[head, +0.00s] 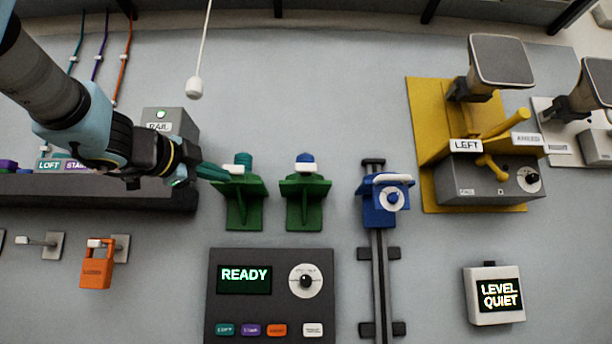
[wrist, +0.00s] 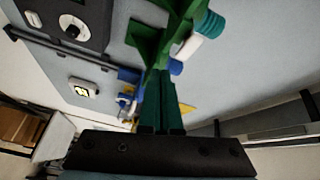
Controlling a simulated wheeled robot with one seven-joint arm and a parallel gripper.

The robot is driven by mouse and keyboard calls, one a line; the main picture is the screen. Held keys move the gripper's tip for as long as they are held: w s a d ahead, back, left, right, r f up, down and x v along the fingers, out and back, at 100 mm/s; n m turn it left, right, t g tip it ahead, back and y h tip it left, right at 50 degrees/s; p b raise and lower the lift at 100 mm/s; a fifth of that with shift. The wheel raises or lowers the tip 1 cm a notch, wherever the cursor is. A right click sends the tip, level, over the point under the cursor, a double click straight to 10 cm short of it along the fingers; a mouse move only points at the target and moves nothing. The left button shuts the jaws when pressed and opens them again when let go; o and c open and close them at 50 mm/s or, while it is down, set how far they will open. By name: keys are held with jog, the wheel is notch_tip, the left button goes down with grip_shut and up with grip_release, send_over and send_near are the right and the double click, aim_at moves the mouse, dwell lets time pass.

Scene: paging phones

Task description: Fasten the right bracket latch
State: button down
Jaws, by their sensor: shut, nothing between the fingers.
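The right green bracket (head: 304,205) stands upright on the wall panel, holding a blue-topped piece (head: 305,157). Its white latch (head: 306,167) lies across just under the blue top; whether it is engaged I cannot tell. The left green bracket (head: 245,207) holds a teal-topped piece (head: 243,158), also in the wrist view (wrist: 208,25). Its white latch (head: 234,169) points left. My gripper (head: 218,172) is shut and empty, its teal fingers close beside the left latch; contact is unclear. In the wrist view the fingers (wrist: 161,95) partly hide the brackets.
A blue clamp (head: 385,205) sits on a vertical rail right of the brackets. Below is a dark console (head: 265,290) reading READY. A yellow-backed LEFT unit (head: 425,110) stands at the right. A white pull cord (head: 195,88) hangs above. Panel space above the brackets is clear.

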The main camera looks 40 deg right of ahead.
jog(key=s+d+r+m+g, duration=0.1)
jog(key=s+r+m+g, duration=0.1)
jog(key=s, duration=0.3)
jog(key=s+d+r+m+g+b, duration=0.1)
jog(key=s+m+g, duration=0.2)
jog(key=s+m, duration=0.2)
jog(key=shift+s+r+h, duration=0.4)
jog(key=shift+s, duration=0.35)
jog(key=shift+d, duration=0.15)
jog(key=p, duration=0.6)
send_near(311, 168)
jog(key=s+d, duration=0.3)
jog(key=w+d, duration=0.2)
jog(key=w, duration=0.1)
jog(key=shift+d+r+p, duration=0.15)
jog(key=shift+d+p, duration=0.05)
jog(key=shift+p, duration=0.2)
jog(key=shift+w+d, duration=0.2)
jog(key=shift+w, duration=0.05)
